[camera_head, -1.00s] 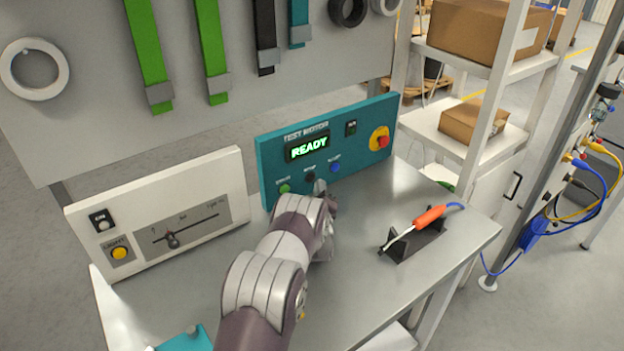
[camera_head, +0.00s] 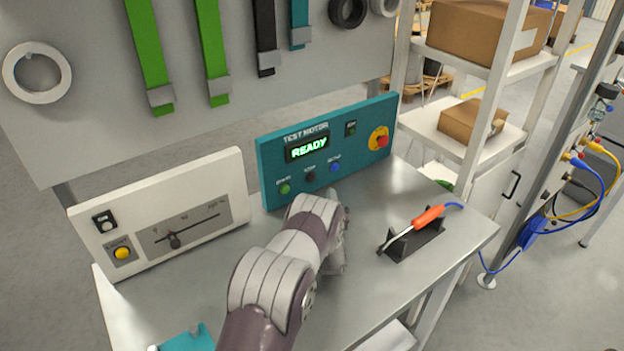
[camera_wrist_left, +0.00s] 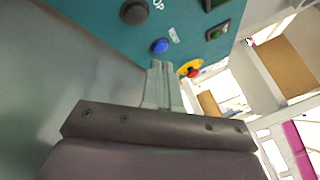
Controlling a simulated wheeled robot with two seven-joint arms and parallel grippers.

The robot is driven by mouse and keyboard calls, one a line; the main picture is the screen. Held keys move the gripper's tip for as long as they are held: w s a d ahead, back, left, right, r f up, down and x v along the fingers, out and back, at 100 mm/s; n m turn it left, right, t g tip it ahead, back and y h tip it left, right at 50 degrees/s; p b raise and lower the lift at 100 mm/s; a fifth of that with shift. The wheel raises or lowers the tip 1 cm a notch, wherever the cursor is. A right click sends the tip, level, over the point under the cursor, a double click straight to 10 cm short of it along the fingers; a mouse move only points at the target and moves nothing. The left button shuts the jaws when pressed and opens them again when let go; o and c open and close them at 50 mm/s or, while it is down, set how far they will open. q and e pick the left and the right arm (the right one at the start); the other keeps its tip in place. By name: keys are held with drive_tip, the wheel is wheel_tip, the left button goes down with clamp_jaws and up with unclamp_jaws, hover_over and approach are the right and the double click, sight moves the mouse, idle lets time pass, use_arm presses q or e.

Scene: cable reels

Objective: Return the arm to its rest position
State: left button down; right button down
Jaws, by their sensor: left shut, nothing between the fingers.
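My left arm (camera_head: 283,262) reaches in from the bottom of the head view over the metal bench. Its left gripper (camera_head: 338,205) is in front of the teal test motor panel (camera_head: 268,168), apart from it; the fingertips are mostly hidden behind the wrist. In the left wrist view the gripper (camera_wrist_left: 160,72) is shut and empty, its fingers pointing at the panel (camera_wrist_left: 95,18) near the blue button (camera_wrist_left: 159,46). The panel's display (camera_head: 308,148) reads READY. My right gripper is not in view.
A white panel with a slider (camera_head: 160,205) stands left on the bench. A soldering iron with orange handle (camera_head: 428,217) rests in a black stand (camera_head: 418,243) at right. Straps hang on the grey board (camera_head: 110,130) behind. Bare bench top (camera_head: 380,285) lies right of the arm.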

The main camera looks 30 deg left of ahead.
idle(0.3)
use_arm(q)
drive_tip(key=shift+w+d+r, duration=0.1)
drive_tip(key=shift+d+r, duration=0.05)
drive_tip(key=shift+d, duration=0.05)
drive_tip(key=s+d+r+n+g+h, duration=0.2)
drive_tip(key=d+n+g+h, duration=0.1)
drive_tip(key=d+n, duration=0.15)
drive_tip(key=s+d+r+n+g+h, duration=0.2)
drive_tip(key=d+r+n+h, duration=0.15)
drive_tip(key=d, duration=0.25)
drive_tip(key=s+d+n+g+h, duration=0.1)
drive_tip(key=s+d+n+g, duration=0.2)
drive_tip(key=s, duration=0.7)
drive_tip(key=s+d+r+n+g+h, duration=0.1)
drive_tip(key=s+d+n+g, duration=0.2)
drive_tip(key=s, duration=0.7)
drive_tip(key=s+d+r+n+g+h, duration=0.1)
drive_tip(key=s+d+n+g, duration=0.2)
drive_tip(key=s, duration=0.7)
drive_tip(key=shift+s+r+n+g, duration=0.15)
drive_tip(key=shift+n+g, duration=0.25)
drive_tip(key=shift+n, duration=0.8)
